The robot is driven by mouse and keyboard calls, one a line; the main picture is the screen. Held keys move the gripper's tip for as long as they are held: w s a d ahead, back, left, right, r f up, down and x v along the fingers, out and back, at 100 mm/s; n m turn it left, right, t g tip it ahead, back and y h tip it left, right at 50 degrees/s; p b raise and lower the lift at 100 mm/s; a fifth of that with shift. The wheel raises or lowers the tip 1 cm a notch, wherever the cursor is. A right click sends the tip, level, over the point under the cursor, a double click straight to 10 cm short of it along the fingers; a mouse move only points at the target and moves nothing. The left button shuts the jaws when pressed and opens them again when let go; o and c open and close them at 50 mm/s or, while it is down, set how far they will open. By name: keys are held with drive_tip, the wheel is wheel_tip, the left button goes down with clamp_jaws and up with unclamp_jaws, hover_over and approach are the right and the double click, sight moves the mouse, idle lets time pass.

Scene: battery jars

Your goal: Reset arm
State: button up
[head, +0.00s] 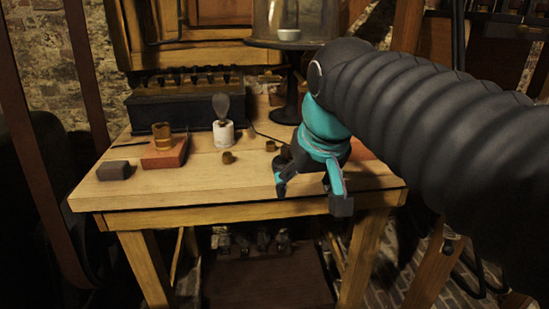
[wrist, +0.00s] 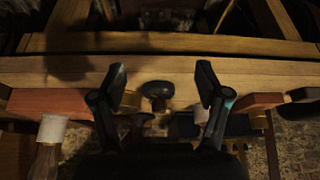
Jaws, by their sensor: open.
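My gripper (head: 311,197) is open over the front right part of the wooden workbench (head: 240,187), its teal fingers pointing down. In the wrist view my gripper (wrist: 161,76) shows two spread black fingers with nothing held between them. A dark round piece (wrist: 156,92) lies beyond the gap, on the bench. Small brass cups (head: 228,157) (head: 270,146) stand on the bench left of my gripper.
A reddish block (head: 166,152) carries a brass cup (head: 162,134); a dark block (head: 114,170) lies at the left. A long dark box (head: 175,110) and a glass dome stand (head: 291,43) are at the back. Another red block (wrist: 45,102) shows in the wrist view.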

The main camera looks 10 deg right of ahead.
drive_tip(key=s+d+f, duration=0.2)
drive_tip(key=s+f, duration=0.7)
drive_tip(key=f, duration=0.5)
drive_tip(key=shift+s+d+f+m, duration=0.2)
drive_tip(key=shift+s+d+m, duration=0.1)
drive_tip(key=shift+d, duration=0.1)
